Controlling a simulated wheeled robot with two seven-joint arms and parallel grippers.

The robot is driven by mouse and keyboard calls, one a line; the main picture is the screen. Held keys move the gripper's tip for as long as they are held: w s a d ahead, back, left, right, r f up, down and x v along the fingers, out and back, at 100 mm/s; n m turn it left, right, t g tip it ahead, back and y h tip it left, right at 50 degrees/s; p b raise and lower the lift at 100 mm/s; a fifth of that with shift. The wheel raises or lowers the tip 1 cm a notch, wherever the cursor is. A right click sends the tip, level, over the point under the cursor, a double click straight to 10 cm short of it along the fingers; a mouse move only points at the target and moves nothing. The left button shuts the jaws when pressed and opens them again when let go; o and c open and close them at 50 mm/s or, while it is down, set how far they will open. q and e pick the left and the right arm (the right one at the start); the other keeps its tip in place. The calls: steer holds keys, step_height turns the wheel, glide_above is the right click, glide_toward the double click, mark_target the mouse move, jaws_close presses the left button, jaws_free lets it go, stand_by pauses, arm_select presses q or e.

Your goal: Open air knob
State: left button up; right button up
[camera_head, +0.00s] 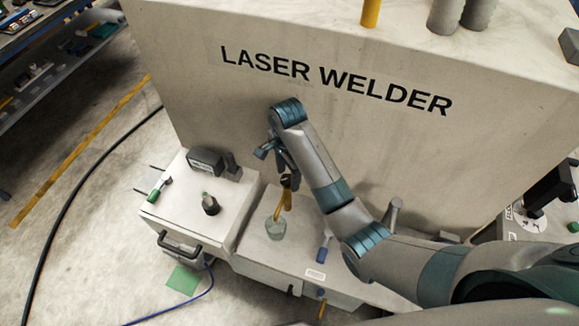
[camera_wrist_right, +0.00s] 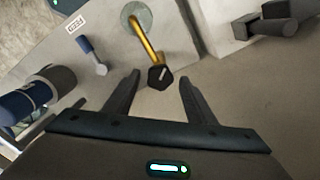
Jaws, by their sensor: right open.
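A black hexagonal knob (camera_head: 290,182) sits at the end of a bent yellow pipe (camera_head: 284,202), which rises from a round grey-green base (camera_head: 276,229) on the low bench of the laser welder. I cannot read any label naming it as the air knob. In the right wrist view the knob (camera_wrist_right: 160,77) shows between the fingertips. My right gripper (camera_head: 284,163) is open, its fingers pointing down toward the knob. Its two fingers (camera_wrist_right: 159,82) show apart in the wrist view with nothing clamped; whether they touch the knob I cannot tell. My left gripper is not in view.
A blue-handled lever (camera_head: 323,248) stands right of the pipe; a FEED label (camera_wrist_right: 76,22) is near it. Another black knob (camera_head: 210,204) and a green-tipped lever (camera_head: 158,190) are on the left box. The tall welder wall (camera_head: 215,100) rises behind.

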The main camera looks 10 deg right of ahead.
steer(key=shift+s+a, duration=0.1)
steer(key=shift+a, duration=0.1)
steer(key=shift+c, duration=0.3)
steer(key=c, duration=1)
steer(key=shift+d, duration=0.1)
steer(key=shift+n, duration=0.4)
steer(key=n, duration=1.2)
steer(key=shift+d, duration=0.1)
steer(key=shift+r+n, duration=0.1)
steer(key=shift+n, duration=1.7)
